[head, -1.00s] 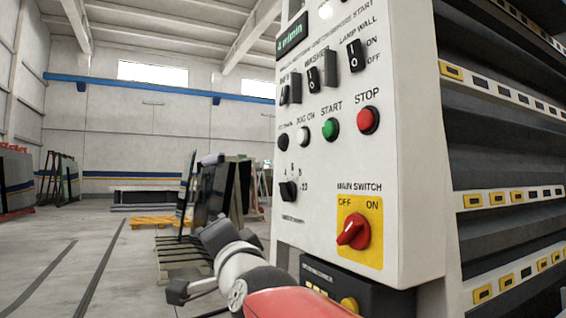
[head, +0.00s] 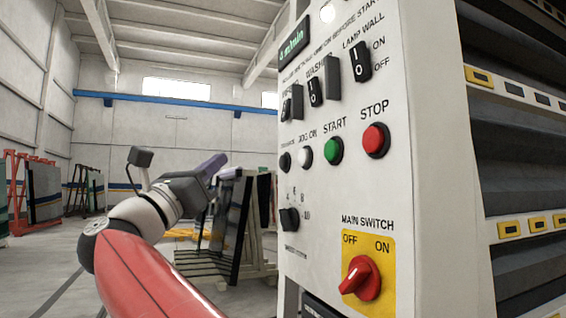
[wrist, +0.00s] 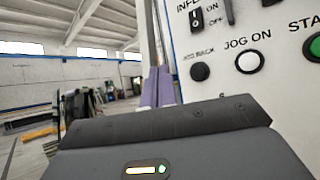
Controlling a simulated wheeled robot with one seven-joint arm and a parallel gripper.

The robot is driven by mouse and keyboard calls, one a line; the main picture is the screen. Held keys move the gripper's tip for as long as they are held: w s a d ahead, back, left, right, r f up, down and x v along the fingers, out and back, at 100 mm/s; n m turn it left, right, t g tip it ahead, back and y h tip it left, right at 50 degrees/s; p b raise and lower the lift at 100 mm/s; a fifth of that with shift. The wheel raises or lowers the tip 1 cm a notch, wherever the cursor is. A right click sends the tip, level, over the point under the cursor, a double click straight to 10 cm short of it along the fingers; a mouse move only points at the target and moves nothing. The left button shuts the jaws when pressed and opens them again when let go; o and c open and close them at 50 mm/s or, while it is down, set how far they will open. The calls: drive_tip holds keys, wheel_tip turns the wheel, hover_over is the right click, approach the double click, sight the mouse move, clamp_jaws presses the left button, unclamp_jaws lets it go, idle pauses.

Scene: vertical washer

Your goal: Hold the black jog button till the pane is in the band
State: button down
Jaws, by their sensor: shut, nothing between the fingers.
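The black jog button (head: 285,161) is on the left side of the white control panel (head: 410,200), left of the white JOG ON button (head: 304,156). In the wrist view the black button (wrist: 200,71) has a label that seems to read JOG BACK. My gripper (head: 213,166) is left of the panel in the head view, its purple fingers shut and empty. In the wrist view the fingers (wrist: 157,88) point ahead, left of the black button and apart from it. I cannot make out the pane in the washer or the band.
Green START (head: 333,150) and red STOP (head: 375,140) buttons sit right of the jog buttons. A rotary selector (head: 289,219) is below them, and a red main switch (head: 361,278) lower right. Racked panes (head: 228,230) stand behind my gripper. The floor at left is open.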

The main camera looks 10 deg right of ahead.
sight(284, 163)
drive_tip(key=w+d+b, duration=0.2)
drive_tip(key=d, duration=0.6)
drive_tip(key=shift+w+d, duration=0.2)
drive_tip(key=shift+d, duration=0.05)
drive_tip(key=shift+d, duration=0.1)
idle(2.1)
drive_tip(key=shift+w+d+b, duration=0.1)
drive_tip(key=shift+d+b, duration=0.2)
